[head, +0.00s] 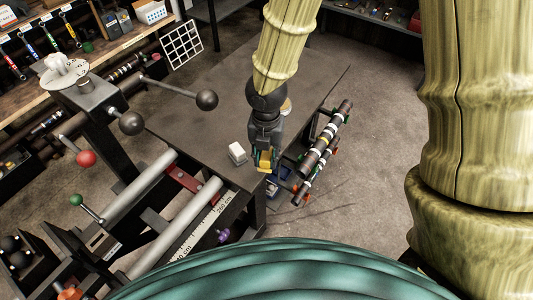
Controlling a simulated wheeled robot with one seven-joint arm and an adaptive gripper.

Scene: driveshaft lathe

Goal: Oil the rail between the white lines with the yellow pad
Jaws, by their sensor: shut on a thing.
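My gripper (264,158) points down over the near end of the grey table and is shut on the yellow pad (265,156), which is partly hidden by the fingers. Two pale round rails lie to the left, a far one (140,187) and a near one (183,225). The pad is apart from both, to the right of the near rail's upper end. I cannot make out white lines on either rail at this size.
A white block (237,153) sits on the grey table (210,100) just left of my gripper. Levers with a black ball (207,100) and a red ball (86,158) stick out at left. A ruler (195,235) runs beside the near rail. A dark banded shaft (325,138) is at right.

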